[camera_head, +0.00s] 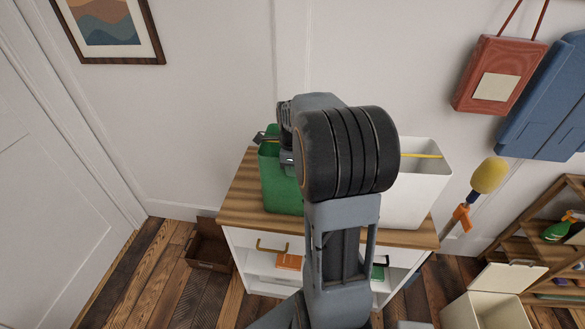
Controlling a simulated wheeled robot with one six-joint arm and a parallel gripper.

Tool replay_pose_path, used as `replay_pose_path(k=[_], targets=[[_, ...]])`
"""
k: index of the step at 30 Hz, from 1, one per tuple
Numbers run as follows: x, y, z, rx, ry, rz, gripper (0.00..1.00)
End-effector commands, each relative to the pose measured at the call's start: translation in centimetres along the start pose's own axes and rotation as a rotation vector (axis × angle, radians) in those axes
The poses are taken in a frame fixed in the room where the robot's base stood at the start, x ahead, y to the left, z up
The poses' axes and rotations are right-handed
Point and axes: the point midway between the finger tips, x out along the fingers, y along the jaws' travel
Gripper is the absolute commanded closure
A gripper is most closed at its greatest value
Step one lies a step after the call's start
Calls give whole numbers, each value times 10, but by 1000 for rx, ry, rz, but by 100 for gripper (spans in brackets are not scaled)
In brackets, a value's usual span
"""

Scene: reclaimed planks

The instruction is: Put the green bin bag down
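A green, upright, bin-like thing (280,187) is at the left of the wooden cabinet top (240,209). I cannot tell whether it is the green bin bag itself or a bin. My gripper (275,149) is at its upper part, mostly hidden behind my own wrist. Dark finger parts show near the rim, but their gap and any grip are hidden. The right side of the green thing is also covered by my arm. A small green item (378,271) shows partly in the cabinet below.
A white bin (424,181) with a yellow strip stands to the right on the cabinet. A brown open box (207,246) is on the floor at left. A cream lidded bin (486,311), a shelf rack (540,222) and a yellow-headed duster (489,176) are at right.

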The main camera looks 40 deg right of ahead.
Motion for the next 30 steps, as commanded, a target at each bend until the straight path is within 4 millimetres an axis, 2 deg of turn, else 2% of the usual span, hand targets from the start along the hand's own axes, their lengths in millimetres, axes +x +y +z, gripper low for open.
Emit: replay_pose_path(k=[1,9,15,19,23,30], targets=[[1,0,0,0,0,0,95],[1,0,0,0,0,0,72],[0,0,0,0,0,0,72],[-7,0,0,0,-1,-2,72],[-27,-1,0,0,-1,-4,72],[-74,-1,0,0,-1,-4,72]])
